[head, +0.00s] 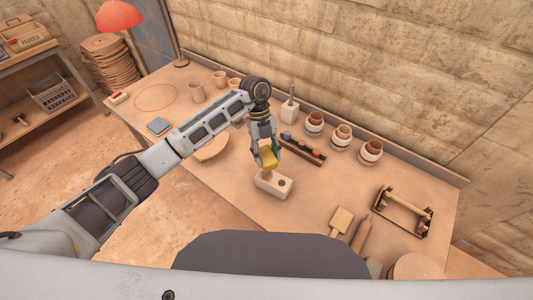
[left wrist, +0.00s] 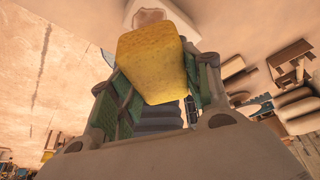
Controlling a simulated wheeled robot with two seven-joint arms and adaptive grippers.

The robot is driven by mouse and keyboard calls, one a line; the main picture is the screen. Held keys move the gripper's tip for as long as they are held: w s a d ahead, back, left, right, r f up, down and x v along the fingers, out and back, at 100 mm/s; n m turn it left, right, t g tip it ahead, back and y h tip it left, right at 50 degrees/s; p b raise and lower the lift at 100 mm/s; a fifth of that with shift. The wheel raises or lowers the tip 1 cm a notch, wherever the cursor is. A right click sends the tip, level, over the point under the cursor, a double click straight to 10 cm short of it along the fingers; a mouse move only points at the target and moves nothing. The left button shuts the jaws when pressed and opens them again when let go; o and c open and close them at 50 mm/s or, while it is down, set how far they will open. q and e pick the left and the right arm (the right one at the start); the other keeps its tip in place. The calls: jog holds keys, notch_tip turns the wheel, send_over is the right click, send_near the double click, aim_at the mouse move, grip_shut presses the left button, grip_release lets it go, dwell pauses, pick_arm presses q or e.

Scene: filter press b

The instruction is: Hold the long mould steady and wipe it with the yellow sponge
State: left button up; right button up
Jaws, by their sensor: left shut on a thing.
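The long mould (head: 261,188) is a pale block with a dark round hole near its right end, lying on the table in the head view. My left gripper (head: 266,155) points down over it and is shut on the yellow sponge (head: 268,158). In the left wrist view the sponge (left wrist: 150,62) sits between the green-padded fingers and fills the middle. A pale piece beyond it there may be the mould, largely hidden. I cannot tell whether the sponge touches the mould. My right gripper is in neither view, and no gripper is seen holding the mould.
Behind the mould is a dark rack (head: 304,150) with coloured balls. Several banded pots (head: 341,137) stand by the wall. A wooden frame with a roller (head: 405,211) and a paddle (head: 341,220) lie to the right. Cups (head: 197,92) stand at the back left.

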pick_arm(q)
jog(key=n, duration=0.2)
jog(key=n+t+h, duration=0.1)
jog(key=n, duration=0.2)
jog(key=shift+s+h, duration=0.15)
jog(key=shift+h, duration=0.15)
jog(key=shift+n+t+h, duration=0.2)
jog(key=shift+n+t, duration=0.3)
jog(key=shift+n, duration=0.85)
jog(key=shift+n+t+h, duration=0.2)
jog(key=shift+n+t, duration=0.3)
jog(key=shift+n, duration=0.85)
